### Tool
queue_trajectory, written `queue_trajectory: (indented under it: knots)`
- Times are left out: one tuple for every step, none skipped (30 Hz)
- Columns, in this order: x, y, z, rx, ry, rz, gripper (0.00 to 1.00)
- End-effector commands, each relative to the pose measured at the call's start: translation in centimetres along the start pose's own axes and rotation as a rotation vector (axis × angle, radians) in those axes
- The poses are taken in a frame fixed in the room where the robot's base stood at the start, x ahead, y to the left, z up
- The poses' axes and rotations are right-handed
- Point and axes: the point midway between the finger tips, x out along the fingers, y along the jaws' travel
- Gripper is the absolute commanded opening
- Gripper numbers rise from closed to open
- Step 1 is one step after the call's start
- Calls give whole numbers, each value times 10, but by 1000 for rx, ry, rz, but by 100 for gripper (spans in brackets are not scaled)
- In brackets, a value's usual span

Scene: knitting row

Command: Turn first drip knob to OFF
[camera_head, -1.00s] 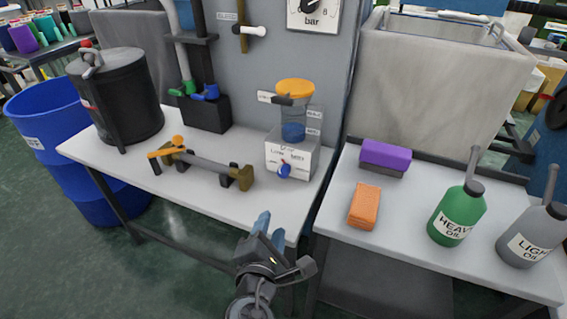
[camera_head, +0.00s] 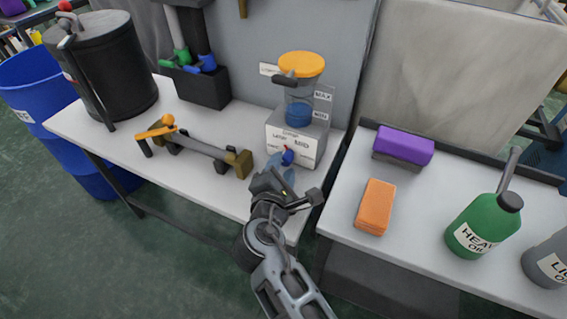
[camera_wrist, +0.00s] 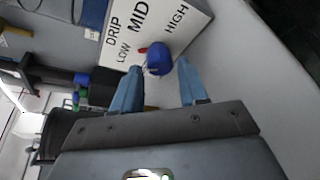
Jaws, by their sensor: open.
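The blue drip knob (camera_head: 287,157) with a red pointer sits on the front of a white box (camera_head: 296,136). In the wrist view the knob (camera_wrist: 159,59) is just beyond my fingertips, roughly between them. The panel (camera_wrist: 140,25) reads DRIP, LOW, MID and HIGH, and the red pointer is beside LOW and MID. No OFF label can be made out. My gripper (camera_head: 281,168) is open, its blue fingers close in front of the knob; it also shows in the wrist view (camera_wrist: 160,75). I cannot tell whether a finger touches the knob.
An orange-lidded clear reservoir (camera_head: 301,85) with blue liquid stands on the box. On the right table are an orange block (camera_head: 375,206), a purple block (camera_head: 404,145) and a green oil bottle (camera_head: 484,225).

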Motion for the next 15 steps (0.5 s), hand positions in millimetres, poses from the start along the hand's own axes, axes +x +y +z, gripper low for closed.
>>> queue_trajectory:
  knots:
    - [7, 0, 0, 0, -1, 0, 43]
    - [10, 0, -1, 0, 0, 0, 43]
    - [14, 0, -1, 0, 0, 0, 43]
    - [16, 0, -1, 0, 0, 0, 43]
    - [18, 0, 0, 0, 0, 0, 43]
    - [20, 0, -1, -1, 1, 0, 43]
    - [21, 0, 0, -1, 1, 0, 43]
    - [22, 0, 0, -1, 1, 0, 43]
    - [22, 0, 0, -1, 1, 0, 43]
    - [22, 0, 0, 0, 1, 0, 43]
    - [23, 0, 0, 0, 1, 0, 43]
    - [22, 0, 0, 0, 1, 0, 43]
    - [22, 0, 0, 0, 1, 0, 43]
    - [22, 0, 0, 0, 1, 0, 43]
    - [22, 0, 0, 0, 1, 0, 43]
